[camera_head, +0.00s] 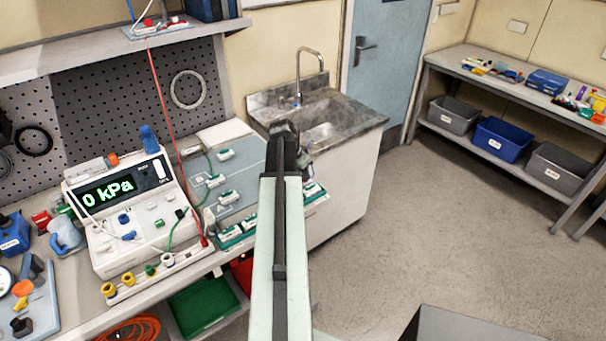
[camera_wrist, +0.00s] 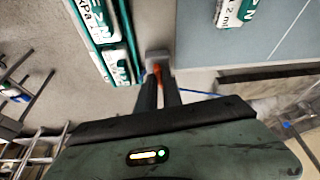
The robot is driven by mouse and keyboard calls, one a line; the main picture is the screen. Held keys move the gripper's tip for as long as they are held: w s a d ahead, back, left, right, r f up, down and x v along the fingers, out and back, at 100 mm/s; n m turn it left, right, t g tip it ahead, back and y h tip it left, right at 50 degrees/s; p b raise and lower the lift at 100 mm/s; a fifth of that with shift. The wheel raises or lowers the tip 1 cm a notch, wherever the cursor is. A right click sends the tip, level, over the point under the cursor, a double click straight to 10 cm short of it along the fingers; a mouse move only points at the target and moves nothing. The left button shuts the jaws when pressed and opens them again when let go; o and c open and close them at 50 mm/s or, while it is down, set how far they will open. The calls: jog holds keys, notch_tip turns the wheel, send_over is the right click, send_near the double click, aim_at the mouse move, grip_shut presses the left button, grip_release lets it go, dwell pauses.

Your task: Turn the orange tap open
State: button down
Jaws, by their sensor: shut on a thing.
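In the wrist view, my gripper (camera_wrist: 159,78) has its dark fingers close together at the edge of the bench. A small orange part (camera_wrist: 157,68), which looks like the orange tap, shows between the fingertips, just in front of a grey block (camera_wrist: 157,57). The fingers are shut on it and hide most of it. More orange and a thin blue line show right beside the fingers. How far the tap is turned cannot be told. In the head view, my arm covers this spot and the tap is hidden.
White-and-green units (camera_wrist: 108,45) sit close to the left of my fingers. A pump reading "0 kPa" (camera_head: 120,205) stands on the bench at left, with tubes and coloured connectors. A sink (camera_head: 318,115) is behind my arm. Open floor (camera_head: 430,230) lies to the right.

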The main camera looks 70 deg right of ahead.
jog(key=n, duration=0.1)
jog(key=n+t, duration=0.1)
jog(key=n, duration=0.1)
jog(key=shift+s+a+n, duration=0.1)
jog(key=shift+s+n, duration=0.1)
jog(key=shift+n, duration=0.1)
jog(key=shift+s+n+t, duration=0.15)
jog(key=shift+n+t, duration=0.85)
jog(key=shift+n, duration=1.3)
jog(key=c, duration=1.5)
grip_release()
jog(key=p+v, duration=0.7)
jog(key=shift+r, duration=0.3)
